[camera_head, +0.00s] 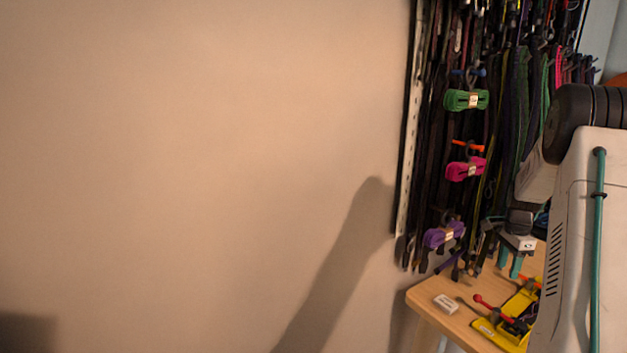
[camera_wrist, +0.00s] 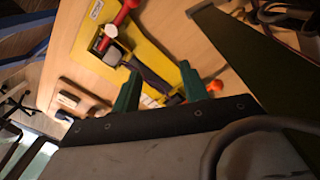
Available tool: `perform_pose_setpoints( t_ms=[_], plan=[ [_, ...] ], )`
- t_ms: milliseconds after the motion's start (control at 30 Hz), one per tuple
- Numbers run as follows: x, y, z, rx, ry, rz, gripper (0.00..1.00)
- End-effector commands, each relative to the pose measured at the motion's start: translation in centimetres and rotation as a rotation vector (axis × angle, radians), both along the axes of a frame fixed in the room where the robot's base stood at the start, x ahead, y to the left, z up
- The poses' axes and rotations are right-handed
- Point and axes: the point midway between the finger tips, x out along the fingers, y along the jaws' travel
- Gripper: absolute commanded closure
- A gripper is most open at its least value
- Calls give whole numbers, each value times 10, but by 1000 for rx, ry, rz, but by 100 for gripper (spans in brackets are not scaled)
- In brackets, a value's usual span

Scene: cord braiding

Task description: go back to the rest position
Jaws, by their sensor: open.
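My gripper (camera_head: 509,268) is open above the wooden table, with its two teal fingers pointing down and set apart. In the wrist view the teal fingers of my gripper (camera_wrist: 160,72) are spread, and I see nothing held between them. Behind them lies a yellow plate (camera_wrist: 150,60) with a red-handled black clamp (camera_wrist: 128,60) on it. In the head view the yellow plate (camera_head: 487,328) and the red handle (camera_head: 482,299) show below my gripper, partly hidden by my arm. No marker of a rest position is visible.
The wooden table (camera_head: 425,298) stands at lower right, with a small white block (camera_head: 447,304) near its left edge. Behind it hang many cords, with green (camera_head: 457,100), pink (camera_head: 458,171) and purple (camera_head: 436,238) bundles. The plain wall (camera_head: 200,150) at left is bare.

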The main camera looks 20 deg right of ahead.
Motion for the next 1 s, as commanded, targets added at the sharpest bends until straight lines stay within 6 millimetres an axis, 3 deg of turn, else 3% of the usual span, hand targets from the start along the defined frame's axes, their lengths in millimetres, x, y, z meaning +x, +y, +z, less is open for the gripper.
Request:
perform_pose_setpoints(
  t_ms=[267, 500, 800, 1000],
  plan=[
    [-21, 141, 85, 93, 29, 567, 56],
    [-69, 270, 145, 146, 27, 1052, 56],
    [-158, 395, 182, 146, 4, 1543, 56],
    [-216, 448, 187, 86, -34, 1758, 56]
  ],
)
